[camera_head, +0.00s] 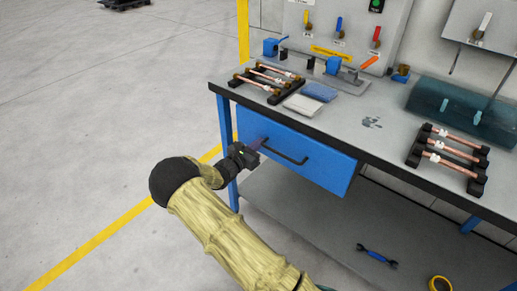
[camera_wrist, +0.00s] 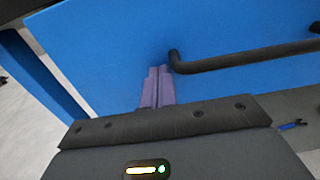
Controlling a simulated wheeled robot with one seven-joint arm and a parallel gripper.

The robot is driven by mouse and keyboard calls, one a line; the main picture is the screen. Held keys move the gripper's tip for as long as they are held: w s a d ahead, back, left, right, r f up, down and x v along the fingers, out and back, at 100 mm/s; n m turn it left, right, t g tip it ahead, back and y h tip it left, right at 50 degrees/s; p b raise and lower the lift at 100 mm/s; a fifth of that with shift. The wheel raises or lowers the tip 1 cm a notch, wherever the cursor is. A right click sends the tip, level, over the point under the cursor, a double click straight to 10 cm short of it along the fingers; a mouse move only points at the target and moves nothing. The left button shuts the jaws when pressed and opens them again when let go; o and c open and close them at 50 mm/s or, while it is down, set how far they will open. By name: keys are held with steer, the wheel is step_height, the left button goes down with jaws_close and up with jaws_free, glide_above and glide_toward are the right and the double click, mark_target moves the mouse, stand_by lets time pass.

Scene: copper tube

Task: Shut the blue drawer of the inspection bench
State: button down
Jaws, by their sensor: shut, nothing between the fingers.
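The blue drawer (camera_head: 325,170) is under the worktop of the inspection bench (camera_head: 225,92). Its front looks about level with the bench edge, but I cannot tell whether a small gap is left. A dark bar handle (camera_head: 285,152) runs across the drawer front. My gripper (camera_head: 258,143) is at the left part of the drawer front, left of the handle. In the wrist view its purple fingers (camera_wrist: 157,88) are shut together, with nothing between them. The fingertips are at or very near the blue panel (camera_wrist: 120,50), beside the left end of the handle (camera_wrist: 175,62); contact is unclear.
Copper tubes on black racks stand on the worktop at left (camera_head: 268,82) and right (camera_head: 448,158). A blue wrench (camera_head: 377,256) and a yellow tape roll (camera_head: 440,284) lie on the lower shelf.

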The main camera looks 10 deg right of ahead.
steer(key=shift+x, duration=1.05)
steer(key=shift+d+r, duration=0.15)
steer(key=shift+r, duration=0.15)
steer(key=p+v, duration=0.1)
steer(key=v, duration=1.3)
steer(key=shift+a+f+p, duration=0.3)
steer(key=shift+p, duration=0.1)
